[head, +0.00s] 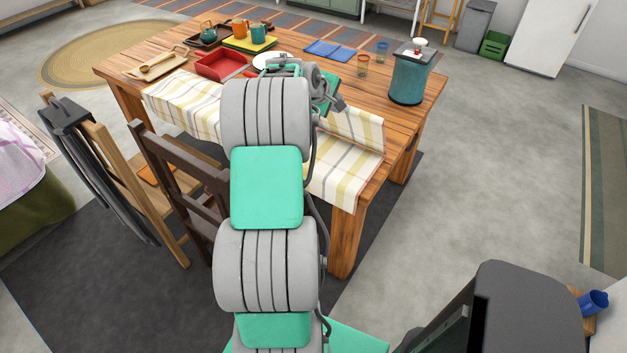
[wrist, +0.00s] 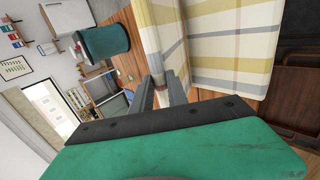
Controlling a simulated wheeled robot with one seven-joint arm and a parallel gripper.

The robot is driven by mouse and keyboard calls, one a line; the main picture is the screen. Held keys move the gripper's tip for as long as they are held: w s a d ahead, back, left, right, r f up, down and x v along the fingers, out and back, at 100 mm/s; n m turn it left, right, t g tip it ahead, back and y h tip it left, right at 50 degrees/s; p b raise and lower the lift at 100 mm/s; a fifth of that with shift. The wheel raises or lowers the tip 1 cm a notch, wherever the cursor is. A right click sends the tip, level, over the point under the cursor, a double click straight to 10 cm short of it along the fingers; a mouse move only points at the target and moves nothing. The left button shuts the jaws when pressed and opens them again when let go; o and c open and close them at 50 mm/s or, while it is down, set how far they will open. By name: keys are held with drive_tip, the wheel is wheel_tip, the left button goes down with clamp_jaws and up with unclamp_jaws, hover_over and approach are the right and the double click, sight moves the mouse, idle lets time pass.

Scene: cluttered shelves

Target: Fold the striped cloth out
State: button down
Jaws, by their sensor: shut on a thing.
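The striped cloth (head: 343,177), cream with yellow and grey stripes, lies along the table's near edge and hangs over it. Its left part shows left of my arm; its middle is hidden behind the arm. On the right, one part lies on the tabletop and another hangs down the front. In the wrist view the cloth (wrist: 235,48) fills the upper right, with a fold line running up from the fingers. My gripper (wrist: 162,88) is shut on the cloth at this fold. The fingertips are hidden from the head camera by my arm.
The wooden table (head: 408,128) carries a teal canister (head: 409,80) at right, two glasses, a blue mat (head: 330,50), a red tray (head: 221,66), a wooden board with a spoon (head: 157,64), and mugs. The floor right of the table is clear.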

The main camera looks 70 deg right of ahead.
drive_tip(key=s+d+r+p, duration=0.1)
drive_tip(key=d+p, duration=0.3)
drive_tip(key=d, duration=0.4)
drive_tip(key=shift+s+d+r, duration=0.2)
drive_tip(key=shift+d+r, duration=0.1)
drive_tip(key=shift+r, duration=0.2)
drive_tip(key=shift+d, duration=0.1)
drive_tip(key=s+d+f+p, duration=0.1)
drive_tip(key=d+p, duration=0.4)
drive_tip(key=d, duration=0.3)
drive_tip(key=shift+s+d, duration=0.25)
drive_tip(key=shift+d, duration=0.15)
